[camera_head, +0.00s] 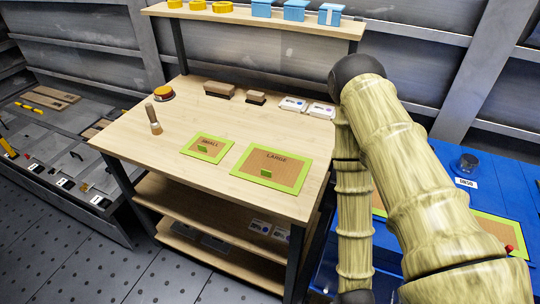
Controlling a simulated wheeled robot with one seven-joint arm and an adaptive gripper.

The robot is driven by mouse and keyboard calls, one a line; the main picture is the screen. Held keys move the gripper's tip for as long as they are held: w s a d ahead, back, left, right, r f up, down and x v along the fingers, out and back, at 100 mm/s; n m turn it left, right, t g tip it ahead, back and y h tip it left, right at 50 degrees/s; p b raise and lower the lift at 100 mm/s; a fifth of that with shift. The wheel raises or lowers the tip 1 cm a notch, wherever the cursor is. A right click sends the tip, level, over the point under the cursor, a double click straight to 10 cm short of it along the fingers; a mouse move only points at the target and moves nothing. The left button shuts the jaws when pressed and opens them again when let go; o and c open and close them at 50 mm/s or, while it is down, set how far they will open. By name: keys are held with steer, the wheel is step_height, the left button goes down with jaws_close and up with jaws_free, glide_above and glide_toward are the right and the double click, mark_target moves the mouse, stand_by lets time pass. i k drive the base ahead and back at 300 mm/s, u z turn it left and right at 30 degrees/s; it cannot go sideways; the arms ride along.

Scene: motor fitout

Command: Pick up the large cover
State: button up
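A brown mat with a green border, marked LARGE (250,173), lies flat on the wooden table at its front right. A small green block or tag lies on its front part. A smaller mat marked SMALL (207,157) lies left of it. I cannot pick out a large cover for certain. My arm crosses the right side of the view and runs down out of the frame. My gripper's fingers do not show. The arm hides part of the blue table behind it.
On the wooden table (180,135) stand an orange-topped round item (163,93), a wooden-handled tool (153,118), brown blocks (219,89) and white boxes (293,104). Blue boxes (295,11) sit on the shelf above. A blue table (440,158) holds a dark cylinder (468,163).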

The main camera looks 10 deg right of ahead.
mark_target(282, 171)
steer(key=u, duration=1.7)
steer(key=k, duration=0.85)
steer(key=z, duration=0.95)
